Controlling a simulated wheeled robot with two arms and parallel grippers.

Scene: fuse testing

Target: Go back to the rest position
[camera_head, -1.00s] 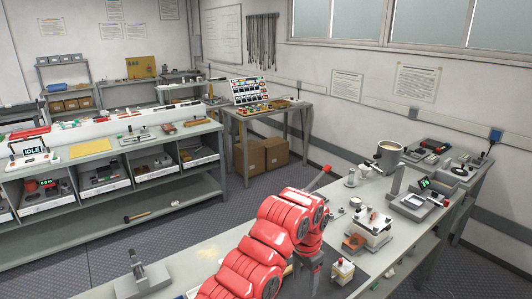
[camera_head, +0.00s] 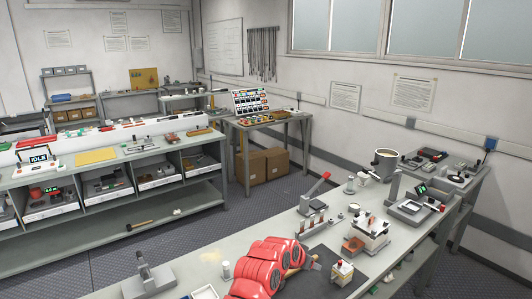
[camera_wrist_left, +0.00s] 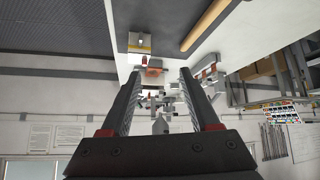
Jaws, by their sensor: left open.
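My left arm (camera_head: 268,268) is a set of red rounded links low over the front of the near bench. In the head view, its gripper is mostly hidden by the arm. In the left wrist view, my left gripper (camera_wrist_left: 157,78) has its two dark fingers spread apart, with nothing held between them. Bench equipment shows beyond the fingertips, apart from them. My right gripper is in neither view.
The near bench (camera_head: 205,262) holds a small white block with a red top (camera_head: 342,272) on a dark mat, a red-handled fixture (camera_head: 316,222), a white-topped device (camera_head: 369,232) and a metal pot (camera_head: 386,162). A grey stand (camera_head: 148,278) is at front left.

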